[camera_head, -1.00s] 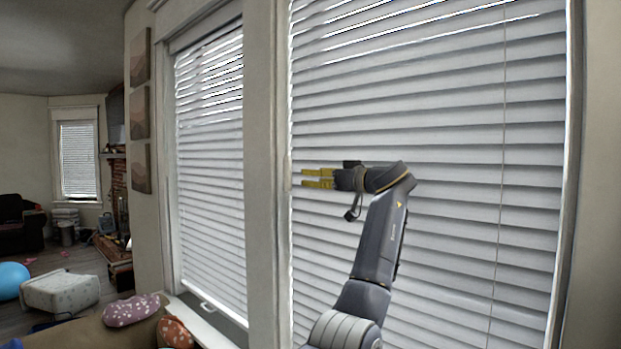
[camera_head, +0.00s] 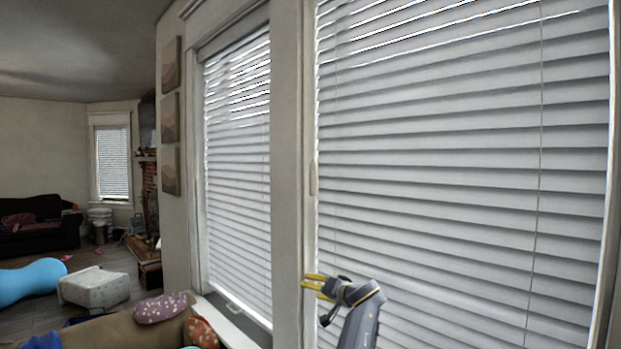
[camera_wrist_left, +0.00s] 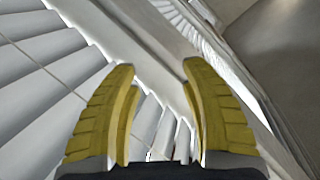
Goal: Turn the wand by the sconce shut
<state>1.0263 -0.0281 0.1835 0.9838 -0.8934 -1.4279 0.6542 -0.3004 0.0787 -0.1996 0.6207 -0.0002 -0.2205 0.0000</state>
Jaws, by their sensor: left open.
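No sconce shows in either view. A short pale upright piece (camera_head: 313,178) sits at the left edge of the large right blind, against the window post; I cannot tell whether it is the wand. My left gripper (camera_head: 306,281) is below this piece, low beside the post, with its yellow fingers pointing left. In the left wrist view the gripper (camera_wrist_left: 160,75) is open, with nothing between its fingers. The window post and blind slats lie beyond them. My right gripper is not in view.
The large right blind (camera_head: 450,190) fills the right side, with a thin cord (camera_head: 539,150) down it. The window post (camera_head: 291,160) separates it from a second blind (camera_head: 238,170). A couch with cushions (camera_head: 160,307) stands low at the left.

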